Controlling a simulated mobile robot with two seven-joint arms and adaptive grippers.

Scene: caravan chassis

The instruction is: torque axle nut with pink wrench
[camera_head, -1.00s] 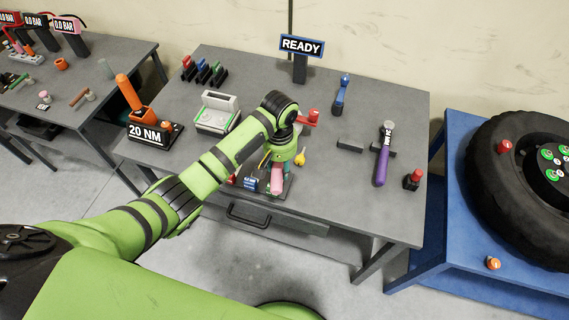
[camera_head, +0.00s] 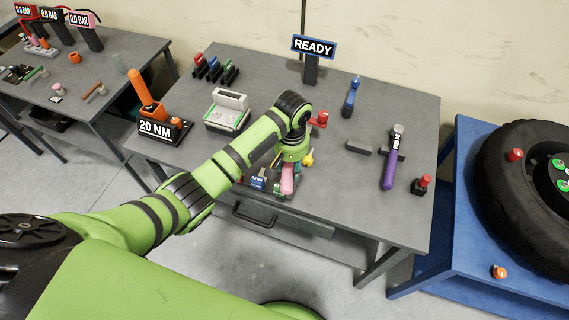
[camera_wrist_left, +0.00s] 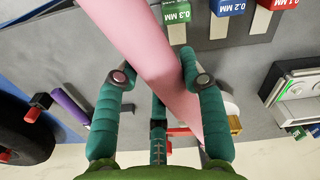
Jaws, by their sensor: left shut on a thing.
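The pink wrench (camera_head: 288,180) is at the front of the middle bench. The wrench's far ends are partly hidden. The wheel (camera_head: 500,180) lies on a blue stand at the right edge, its dark hub with green-marked nuts (camera_head: 561,184) cut off by the frame. I cannot make out an axle nut. My right gripper is not visible.
On the grey bench (camera_head: 330,205) stand an orange 20 NM tool (camera_head: 147,94), a purple-handled wrench (camera_head: 391,160), a blue tool (camera_head: 351,97) and a READY sign (camera_head: 313,47). Labelled gauge blocks (camera_wrist_left: 230,6) sit beside my gripper. A gap separates the bench from the blue stand (camera_head: 470,215).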

